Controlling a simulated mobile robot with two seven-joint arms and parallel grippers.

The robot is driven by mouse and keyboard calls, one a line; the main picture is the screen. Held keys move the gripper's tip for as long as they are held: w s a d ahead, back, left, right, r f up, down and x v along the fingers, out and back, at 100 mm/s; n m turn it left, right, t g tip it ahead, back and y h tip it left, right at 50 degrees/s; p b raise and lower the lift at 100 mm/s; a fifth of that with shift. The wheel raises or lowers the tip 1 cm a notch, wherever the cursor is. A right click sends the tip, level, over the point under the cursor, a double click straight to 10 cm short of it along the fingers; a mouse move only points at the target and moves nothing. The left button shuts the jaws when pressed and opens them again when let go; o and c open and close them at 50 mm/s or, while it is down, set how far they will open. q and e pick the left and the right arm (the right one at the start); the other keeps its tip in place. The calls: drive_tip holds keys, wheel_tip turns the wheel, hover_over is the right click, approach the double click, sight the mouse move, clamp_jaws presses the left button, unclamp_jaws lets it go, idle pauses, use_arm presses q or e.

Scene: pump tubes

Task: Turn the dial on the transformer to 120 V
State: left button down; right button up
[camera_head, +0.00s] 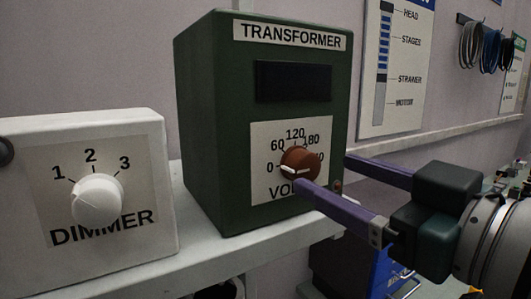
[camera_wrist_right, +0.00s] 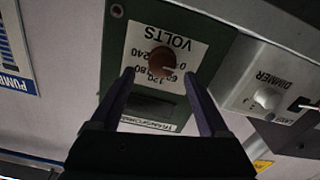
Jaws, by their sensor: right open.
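The transformer (camera_head: 208,130) is a dark green box on a white shelf, with a dark blank display (camera_head: 293,82). Its brown dial (camera_head: 303,160) sits on a white VOLTS plate (camera_head: 262,135), and its white pointer is turned left, toward the 0 mark. My right gripper (camera_head: 322,172) is open, with purple fingers coming from the right; the near fingertip partly covers the plate's lower part. In the right wrist view the dial (camera_wrist_right: 161,59) appears upside down between and just beyond the open fingertips (camera_wrist_right: 159,74); contact cannot be told. My left gripper is out of view.
A white dimmer box (camera_head: 150,150) with a white knob (camera_head: 97,200) stands left of the transformer on the shelf (camera_head: 205,250). Wall charts (camera_head: 398,65) and hanging cable coils (camera_head: 485,48) are at the right.

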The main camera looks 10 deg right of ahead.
sight(310, 168)
drive_tip(key=shift+p+x, duration=0.6)
drive_tip(key=shift+x, duration=1.55)
drive_tip(key=shift+a, duration=0.15)
clamp_jaws()
